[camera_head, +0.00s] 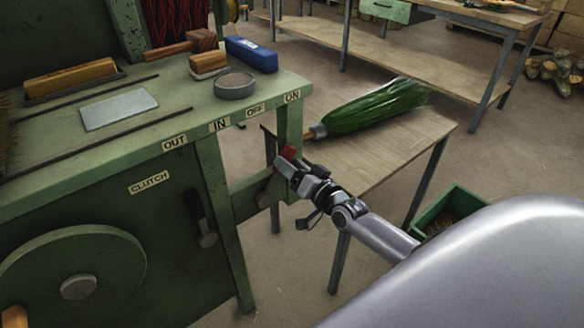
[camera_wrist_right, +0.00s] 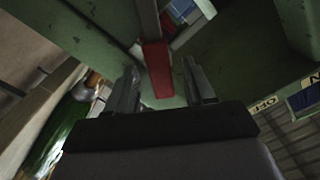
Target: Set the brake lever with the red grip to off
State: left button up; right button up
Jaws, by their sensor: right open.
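The brake lever's red grip (camera_head: 289,152) shows in the head view at the green machine's right front leg, below the ON label (camera_head: 292,97). The OFF label (camera_head: 255,110) is to its left. My right gripper (camera_head: 284,167) is at the red grip, with its fingers partly hiding it. In the right wrist view the red grip (camera_wrist_right: 157,70) lies between the two open fingertips of my right gripper (camera_wrist_right: 161,82), with gaps visible on both sides. The lower part of the lever is hard to make out behind the gripper. My left gripper is not in view.
A dark-handled lever (camera_head: 196,205) hangs by the CLUTCH label (camera_head: 149,183). A side table (camera_head: 400,150) with a green broom head (camera_head: 375,107) stands behind my right arm. A green bin (camera_head: 455,207) is on the floor. Brushes and a blue box (camera_head: 251,54) are on the bench top.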

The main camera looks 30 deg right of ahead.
grip_shut()
jog(key=a+r+n+p, duration=0.2)
jog(key=a+n+p, duration=0.5)
jog(key=shift+s+p, duration=0.3)
dwell(0.5)
grip_release()
jog(key=shift+s, duration=0.1)
